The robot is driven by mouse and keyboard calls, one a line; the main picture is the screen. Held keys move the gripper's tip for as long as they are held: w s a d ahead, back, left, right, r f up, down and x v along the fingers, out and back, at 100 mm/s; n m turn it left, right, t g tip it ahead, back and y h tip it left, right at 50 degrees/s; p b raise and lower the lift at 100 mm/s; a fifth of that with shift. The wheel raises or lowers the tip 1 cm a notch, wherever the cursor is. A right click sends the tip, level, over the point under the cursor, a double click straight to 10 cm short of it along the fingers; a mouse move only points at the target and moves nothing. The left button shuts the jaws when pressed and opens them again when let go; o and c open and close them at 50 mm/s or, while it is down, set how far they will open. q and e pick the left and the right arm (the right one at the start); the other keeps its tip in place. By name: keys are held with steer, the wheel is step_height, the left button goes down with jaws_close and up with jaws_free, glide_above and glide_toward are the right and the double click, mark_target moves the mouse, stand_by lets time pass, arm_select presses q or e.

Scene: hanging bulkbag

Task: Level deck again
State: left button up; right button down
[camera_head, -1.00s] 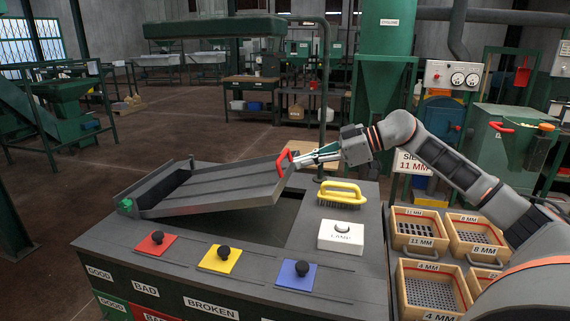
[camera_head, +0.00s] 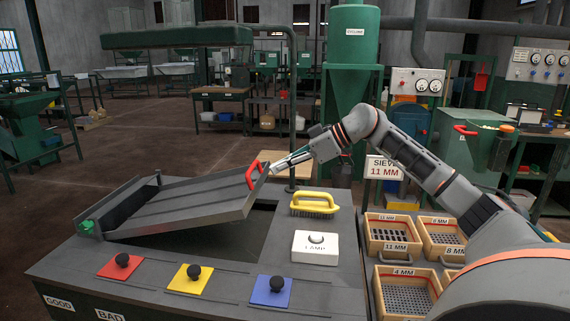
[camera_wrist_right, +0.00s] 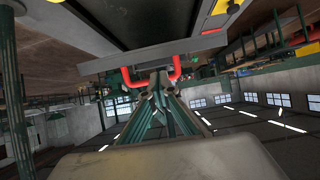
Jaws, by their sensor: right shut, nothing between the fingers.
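The deck (camera_head: 185,206) is a grey metal tray on the bench, tilted with its right end raised over a dark opening. A red handle (camera_head: 252,174) stands at its raised right end. My right gripper (camera_head: 272,168) is shut beside this handle, with nothing between its fingers. In the right wrist view, the closed fingertips (camera_wrist_right: 158,76) are at the red handle (camera_wrist_right: 128,78), between its two legs; whether they touch it I cannot tell. My left gripper is not in view.
The bench top holds a yellow-handled brush (camera_head: 315,203), a white lamp box (camera_head: 315,246), and red (camera_head: 120,266), yellow (camera_head: 190,279) and blue (camera_head: 271,291) plates with black knobs. Sieve boxes (camera_head: 405,292) stand to the right under my arm. A green post (camera_head: 292,110) rises behind the bench.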

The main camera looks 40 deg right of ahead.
mark_target(262, 175)
steer(key=x, duration=0.6)
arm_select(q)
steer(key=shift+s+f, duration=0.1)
